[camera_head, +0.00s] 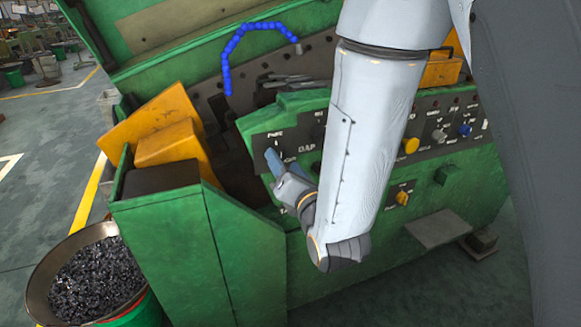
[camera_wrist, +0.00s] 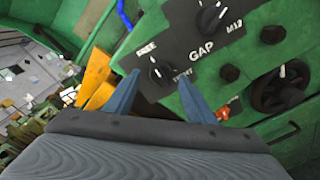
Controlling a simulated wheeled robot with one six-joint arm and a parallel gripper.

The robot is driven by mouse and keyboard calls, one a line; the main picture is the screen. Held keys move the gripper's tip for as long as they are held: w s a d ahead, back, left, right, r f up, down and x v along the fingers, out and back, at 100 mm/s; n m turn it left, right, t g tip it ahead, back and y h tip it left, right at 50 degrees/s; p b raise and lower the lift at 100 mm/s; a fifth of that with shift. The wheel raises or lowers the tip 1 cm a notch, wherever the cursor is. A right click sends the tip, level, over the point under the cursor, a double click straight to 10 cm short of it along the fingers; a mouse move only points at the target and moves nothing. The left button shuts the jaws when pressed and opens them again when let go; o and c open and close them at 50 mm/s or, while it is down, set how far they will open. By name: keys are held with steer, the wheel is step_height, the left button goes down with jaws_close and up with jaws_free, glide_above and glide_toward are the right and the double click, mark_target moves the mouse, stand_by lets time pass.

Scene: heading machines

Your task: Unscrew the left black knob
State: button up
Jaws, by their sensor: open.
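The left black knob (camera_wrist: 159,73) with a white pointer mark sits on the dark label plate of the green machine in the wrist view. My gripper (camera_wrist: 159,77) is open, with one blue finger at each side of this knob. I cannot tell how far the fingertips are from the panel, and no grip on the knob shows. In the head view my gripper (camera_head: 272,158) is at the left part of the control panel, and the knob is hidden there. A second black knob (camera_wrist: 210,18) sits up and right of it, above the GAP label.
A black handwheel-like knob (camera_wrist: 281,88) and dark bolt heads lie right of my gripper. Yellow blocks (camera_head: 168,142) and a green housing (camera_head: 175,240) stand left of the panel. A blue hose (camera_head: 228,58) arches above. A bin of dark metal pieces (camera_head: 95,280) stands lower left.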

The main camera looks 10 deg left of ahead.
steer(key=shift+p+v, duration=2.35)
steer(key=shift+p, duration=1.5)
steer(key=shift+f, duration=0.1)
